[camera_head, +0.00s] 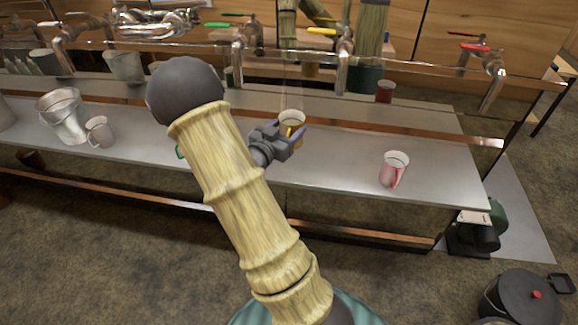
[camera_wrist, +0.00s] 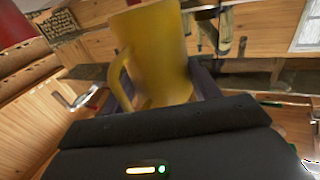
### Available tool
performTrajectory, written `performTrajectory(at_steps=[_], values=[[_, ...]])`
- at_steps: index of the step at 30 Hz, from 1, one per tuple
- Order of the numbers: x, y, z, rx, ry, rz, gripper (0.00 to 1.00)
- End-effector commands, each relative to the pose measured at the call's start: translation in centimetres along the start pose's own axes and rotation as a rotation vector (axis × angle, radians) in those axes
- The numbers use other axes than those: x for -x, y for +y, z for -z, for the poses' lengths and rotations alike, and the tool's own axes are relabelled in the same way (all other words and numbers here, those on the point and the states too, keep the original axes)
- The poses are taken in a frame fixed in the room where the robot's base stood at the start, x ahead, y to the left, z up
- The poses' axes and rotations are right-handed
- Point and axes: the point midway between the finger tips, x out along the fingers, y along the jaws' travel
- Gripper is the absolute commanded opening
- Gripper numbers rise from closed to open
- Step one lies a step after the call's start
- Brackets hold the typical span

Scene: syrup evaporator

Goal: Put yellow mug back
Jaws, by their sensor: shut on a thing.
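The yellow mug (camera_head: 291,127) is held by my gripper (camera_head: 285,136) over the metal counter, in the middle of the head view. In the wrist view the mug (camera_wrist: 158,55) stands between the two fingers, with its handle on the left side. My gripper (camera_wrist: 160,95) is shut on the mug. Part of the mug is hidden behind the fingers. Whether the mug touches the counter cannot be told.
A red mug (camera_head: 393,169) stands on the metal counter (camera_head: 340,160) to the right. A metal bucket (camera_head: 63,116) and a grey mug (camera_head: 99,132) stand at the left. A pipe with a yellow-handled tap (camera_head: 343,48) and a red-handled tap (camera_head: 488,55) runs behind the counter.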

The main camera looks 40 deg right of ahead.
Motion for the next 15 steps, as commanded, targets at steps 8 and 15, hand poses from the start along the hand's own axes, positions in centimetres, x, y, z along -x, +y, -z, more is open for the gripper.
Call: performTrajectory(at_steps=[8, 15], values=[[0.0, -0.1, -1.9, 0.004, 0.000, 0.001, 0.22], [0.0, 0.0, -5.3, 0.004, 0.001, 0.002, 0.22]])
